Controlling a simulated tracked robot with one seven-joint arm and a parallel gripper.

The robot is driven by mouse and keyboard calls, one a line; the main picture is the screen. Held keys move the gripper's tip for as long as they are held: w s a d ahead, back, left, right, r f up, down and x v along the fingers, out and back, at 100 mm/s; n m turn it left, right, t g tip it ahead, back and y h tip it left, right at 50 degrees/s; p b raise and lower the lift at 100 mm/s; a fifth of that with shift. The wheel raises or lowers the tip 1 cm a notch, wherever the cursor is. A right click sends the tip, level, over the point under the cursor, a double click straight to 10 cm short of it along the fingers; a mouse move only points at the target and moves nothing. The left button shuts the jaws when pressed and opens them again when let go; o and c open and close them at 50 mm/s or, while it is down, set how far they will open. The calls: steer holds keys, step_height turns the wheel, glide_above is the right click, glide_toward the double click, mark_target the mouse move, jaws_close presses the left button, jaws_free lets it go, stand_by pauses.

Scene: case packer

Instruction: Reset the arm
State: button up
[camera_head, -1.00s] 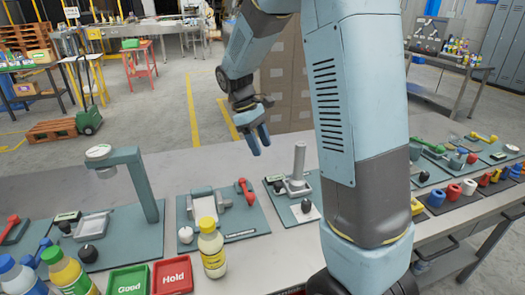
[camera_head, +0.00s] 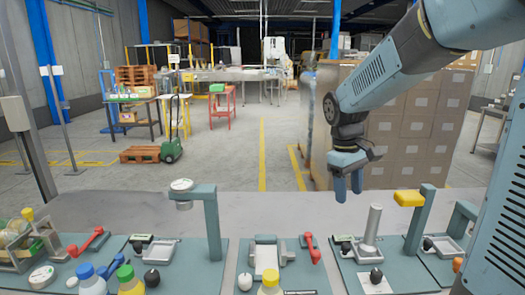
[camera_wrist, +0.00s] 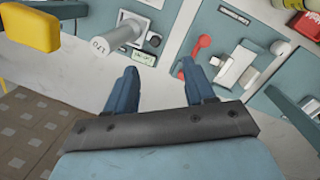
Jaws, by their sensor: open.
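My gripper (camera_head: 348,187) hangs at the end of my raised arm, above the far side of the workbench (camera_head: 120,205). Its two blue fingers point down and are apart, with nothing between them. In the wrist view the open gripper (camera_wrist: 163,88) shows bare grey bench between its fingers. A station with a grey upright cylinder (camera_head: 373,225) stands below and nearer than the gripper. It also shows at the upper left of the wrist view, as a cylinder (camera_wrist: 117,35) seen from above.
A stand with a yellow head (camera_head: 409,199) rises right of the cylinder, and a gauge stand (camera_head: 205,193) rises left. Yellow-capped (camera_head: 269,280) and blue-capped (camera_head: 88,275) bottles stand at the front. Stacked cartons (camera_head: 400,130) fill the space behind the gripper.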

steer(key=s+r+m+t, duration=0.3)
steer(key=s, duration=0.5)
steer(key=s+d+r+m+t+y, duration=0.1)
steer(key=s+r+m+t, duration=0.2)
steer(key=s, duration=0.5)
steer(key=shift+s+d+r+y, duration=0.15)
steer(key=shift+s+r+y, duration=0.15)
steer(key=shift+s+r, duration=0.1)
